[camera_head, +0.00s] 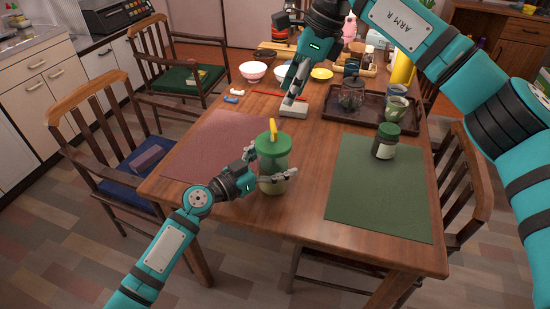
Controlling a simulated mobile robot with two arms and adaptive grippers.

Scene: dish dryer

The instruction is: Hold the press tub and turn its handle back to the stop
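The press tub (272,146) stands on the near edge of the wooden table, with a green lid and a paler lower body. Its yellow handle (274,129) sticks up from the lid. My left gripper (268,166) comes in from the left at the tub. One finger lies across the tub's front and the other reaches toward its far side, where the tub partly hides it. It appears closed around the tub. My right gripper (290,101) points down beside a pale grey block (294,109), beyond and apart from the tub. Its finger opening is too small to judge.
The table has a pink mat (212,148) on the left and a green mat (378,195) on the right, bearing a dark green-lidded jar (385,143). A dark tray (345,121) holds a glass pot and cups. Bowls stand at the back. Chairs surround the table.

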